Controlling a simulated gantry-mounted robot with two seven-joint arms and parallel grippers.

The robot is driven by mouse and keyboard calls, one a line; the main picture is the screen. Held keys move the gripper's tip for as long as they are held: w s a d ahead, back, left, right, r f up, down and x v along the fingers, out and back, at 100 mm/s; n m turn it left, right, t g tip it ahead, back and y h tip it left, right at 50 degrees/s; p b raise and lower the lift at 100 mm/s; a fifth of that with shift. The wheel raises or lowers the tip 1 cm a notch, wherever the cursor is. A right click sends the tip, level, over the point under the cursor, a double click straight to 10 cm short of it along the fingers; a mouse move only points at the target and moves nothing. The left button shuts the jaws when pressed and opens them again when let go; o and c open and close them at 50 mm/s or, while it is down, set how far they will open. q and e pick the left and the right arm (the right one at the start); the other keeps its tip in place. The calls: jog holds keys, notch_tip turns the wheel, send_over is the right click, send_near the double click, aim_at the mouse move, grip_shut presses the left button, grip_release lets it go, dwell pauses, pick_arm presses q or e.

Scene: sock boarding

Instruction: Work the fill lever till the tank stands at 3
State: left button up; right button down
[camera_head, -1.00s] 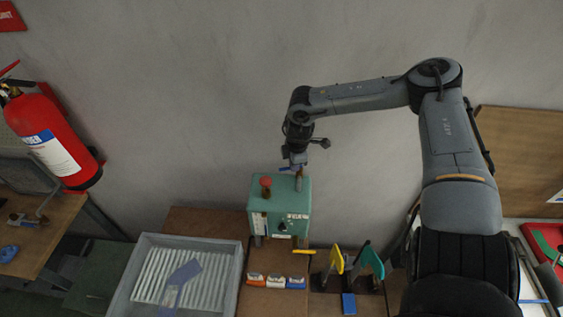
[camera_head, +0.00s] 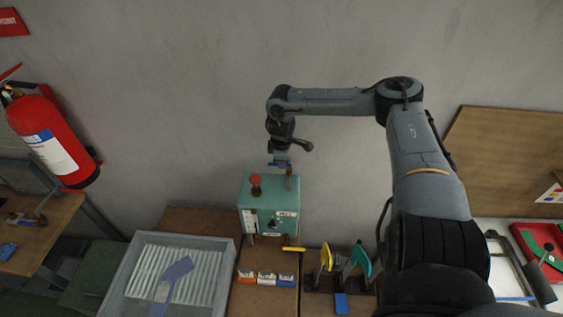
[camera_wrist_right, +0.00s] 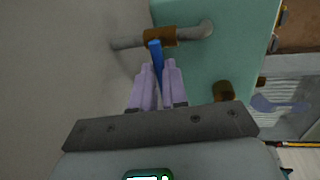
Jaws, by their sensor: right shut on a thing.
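A teal tank box (camera_head: 287,199) stands against the wall on the bench, with a red knob (camera_head: 255,181) on top. In the right wrist view, a grey pipe with a brown collar runs by the teal box (camera_wrist_right: 232,55). A blue lever (camera_wrist_right: 155,50) sticks out from the collar. My right gripper (camera_wrist_right: 160,70) is shut on the lever's end, its pale fingers on either side. In the head view this gripper (camera_head: 281,164) is above the box's back. My left gripper is out of view.
A grey bin (camera_head: 213,245) with a ribbed floor stands left of the box. Several small coloured items (camera_head: 266,278) sit in front. Yellow (camera_head: 325,258) and teal upright shapes (camera_head: 358,259) stand to the right. A fire extinguisher (camera_head: 50,140) hangs far left.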

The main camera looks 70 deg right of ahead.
jog(key=c, duration=1.1)
grip_release()
jog(key=shift+c, duration=0.2)
jog(key=shift+r, duration=0.1)
jog(key=shift+r+p, duration=0.25)
jog(key=shift+p, duration=0.05)
notch_tip(320, 180, up, 10)
jog(key=a+p, duration=0.1)
jog(key=a, duration=0.1)
jog(key=shift+s, duration=0.25)
jog(key=shift+f, duration=0.1)
